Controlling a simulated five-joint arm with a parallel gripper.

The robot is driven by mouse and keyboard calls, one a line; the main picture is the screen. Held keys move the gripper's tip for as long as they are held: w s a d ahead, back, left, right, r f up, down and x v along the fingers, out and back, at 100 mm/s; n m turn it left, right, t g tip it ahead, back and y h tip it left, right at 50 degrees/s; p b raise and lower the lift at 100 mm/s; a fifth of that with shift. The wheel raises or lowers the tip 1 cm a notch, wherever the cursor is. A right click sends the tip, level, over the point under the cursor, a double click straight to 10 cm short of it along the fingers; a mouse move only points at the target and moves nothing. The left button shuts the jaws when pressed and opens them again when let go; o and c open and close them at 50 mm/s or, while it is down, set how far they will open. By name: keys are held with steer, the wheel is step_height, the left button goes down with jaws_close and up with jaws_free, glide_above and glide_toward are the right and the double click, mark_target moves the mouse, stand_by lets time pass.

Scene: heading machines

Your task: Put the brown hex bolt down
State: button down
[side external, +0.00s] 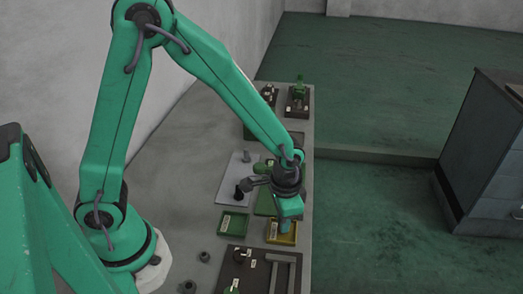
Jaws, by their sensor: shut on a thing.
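My gripper (285,222) points down over the yellow tray (283,241), near the right edge of the bench. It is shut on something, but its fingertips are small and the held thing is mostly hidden. I take it to be the brown hex bolt, though I cannot make out its shape or colour. I cannot tell whether it touches the tray floor. A green tray (234,233) stands just left of the yellow one.
A pale plate (232,181) with a dark upright piece and a grey one lies behind the trays. A dark board (224,275) with a grey bracket (285,259) is in front. Loose grey parts (188,286) lie front left. More dark fixtures (297,104) stand at the far end.

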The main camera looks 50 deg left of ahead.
steer(key=shift+f, duration=0.35)
steer(key=shift+f, duration=0.1)
steer(key=c, duration=1.4)
jaws_free()
steer(key=shift+o, duration=0.2)
step_height(320, 180, up, 12)
